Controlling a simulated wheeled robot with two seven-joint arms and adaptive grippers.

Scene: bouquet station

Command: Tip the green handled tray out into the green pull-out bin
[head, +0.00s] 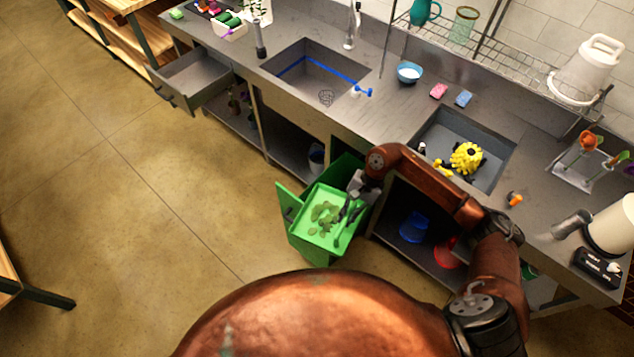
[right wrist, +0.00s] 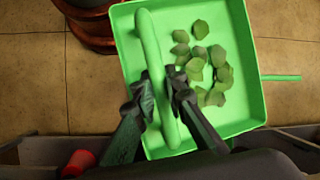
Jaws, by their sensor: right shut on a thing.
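The green handled tray (head: 311,230) appears roughly level over the green pull-out bin (head: 287,202) in the head view. Several dull green leaf-like pieces (right wrist: 208,62) lie on the tray floor. My right gripper (head: 350,208) is shut on the tray's handle (right wrist: 150,45), with a finger on each side of it in the right wrist view (right wrist: 162,92). The bin is pulled out from under the counter; the tray hides most of its inside. My left gripper is not in view.
The counter (head: 392,108) with two sinks stands behind the bin. A grey drawer (head: 195,78) is open at the left. A blue bucket (head: 414,228) and a red one (head: 446,254) are under the counter, right of the bin. The floor left of the bin is clear.

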